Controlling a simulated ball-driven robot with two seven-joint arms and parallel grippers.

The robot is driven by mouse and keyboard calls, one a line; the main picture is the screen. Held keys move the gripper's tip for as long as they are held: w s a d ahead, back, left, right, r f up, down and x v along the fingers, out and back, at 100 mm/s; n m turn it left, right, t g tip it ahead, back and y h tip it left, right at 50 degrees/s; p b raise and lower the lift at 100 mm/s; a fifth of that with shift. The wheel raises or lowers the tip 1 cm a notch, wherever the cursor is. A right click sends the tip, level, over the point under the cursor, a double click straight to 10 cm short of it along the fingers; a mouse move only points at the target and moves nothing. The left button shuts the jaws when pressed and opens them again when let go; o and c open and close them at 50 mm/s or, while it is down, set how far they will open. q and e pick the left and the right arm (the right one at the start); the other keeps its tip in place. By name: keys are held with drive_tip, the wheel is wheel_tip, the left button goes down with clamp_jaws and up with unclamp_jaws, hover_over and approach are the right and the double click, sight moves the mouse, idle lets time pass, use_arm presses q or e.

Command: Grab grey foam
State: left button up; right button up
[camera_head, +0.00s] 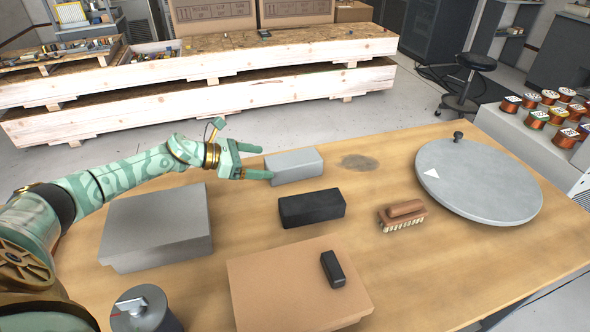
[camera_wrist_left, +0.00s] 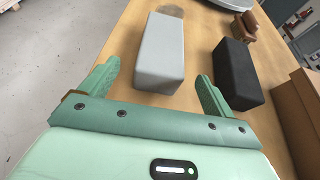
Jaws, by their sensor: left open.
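The grey foam (camera_head: 294,167) is a light grey block lying on the wooden table, beyond a black block. My left gripper (camera_head: 258,161) is open at the foam's left end, its fingers pointing toward it. In the left wrist view the foam (camera_wrist_left: 162,52) lies ahead of and between the two open fingers of the left gripper (camera_wrist_left: 160,84), with its near end close to the fingertip line. I cannot tell whether a finger touches it. My right gripper does not show.
The black block (camera_head: 312,208) lies just in front of the foam, near one finger. A brush (camera_head: 403,215), a round grey disc (camera_head: 478,181), a grey box (camera_head: 157,226) and a brown box (camera_head: 290,290) with a small black item share the table (camera_head: 372,185).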

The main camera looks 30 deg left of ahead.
sight(273, 162)
use_arm(q)
drive_tip(key=b+x, duration=0.1)
drive_tip(key=x, duration=0.5)
drive_tip(key=shift+w+d+f, duration=0.15)
drive_tip(key=shift+w+d, duration=0.1)
drive_tip(key=shift+d, duration=0.05)
drive_tip(key=c, duration=1)
